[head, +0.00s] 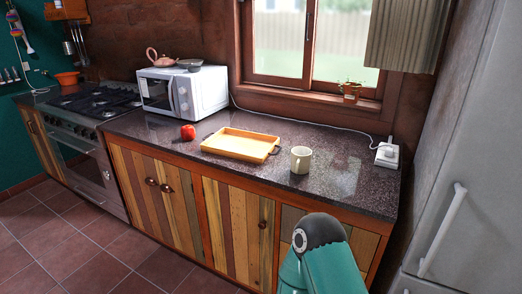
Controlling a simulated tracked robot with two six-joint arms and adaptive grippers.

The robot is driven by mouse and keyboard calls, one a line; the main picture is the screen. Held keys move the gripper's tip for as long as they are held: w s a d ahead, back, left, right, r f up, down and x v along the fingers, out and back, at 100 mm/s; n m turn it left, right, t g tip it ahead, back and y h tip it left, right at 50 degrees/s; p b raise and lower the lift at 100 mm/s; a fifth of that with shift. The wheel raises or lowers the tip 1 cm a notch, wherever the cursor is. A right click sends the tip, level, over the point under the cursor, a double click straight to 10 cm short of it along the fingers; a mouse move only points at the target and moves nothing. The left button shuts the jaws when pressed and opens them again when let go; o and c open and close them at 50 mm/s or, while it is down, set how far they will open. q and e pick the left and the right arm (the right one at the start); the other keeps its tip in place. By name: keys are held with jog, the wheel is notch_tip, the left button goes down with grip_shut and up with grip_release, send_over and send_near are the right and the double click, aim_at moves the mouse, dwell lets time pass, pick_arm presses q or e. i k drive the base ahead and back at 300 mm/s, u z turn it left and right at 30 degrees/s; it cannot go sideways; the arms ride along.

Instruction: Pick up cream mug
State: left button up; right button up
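The cream mug (301,160) stands upright on the dark speckled countertop (338,186), to the right of the yellow wooden tray and near the counter's front edge. Nothing is touching it as far as I can see. A teal link of one of my arms shows at the bottom right, in front of the cabinets and below the mug. Neither of my grippers is in view.
A yellow tray (241,144) and a red apple (188,132) are on the counter. A white microwave (183,92) stands at the left, beside the stove (88,130). A white plugged device (387,155) is at the right, near the fridge (470,170). Counter right of the mug is clear.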

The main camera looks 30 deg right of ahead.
aim_at(301, 157)
jog(key=z, duration=0.25)
jog(key=i, duration=1.3)
jog(key=z, duration=1)
jog(key=i, duration=0.35)
jog(key=z, duration=0.15)
jog(key=k, duration=0.9)
jog(key=z, duration=0.15)
jog(key=i, duration=0.9)
jog(key=u, duration=0.05)
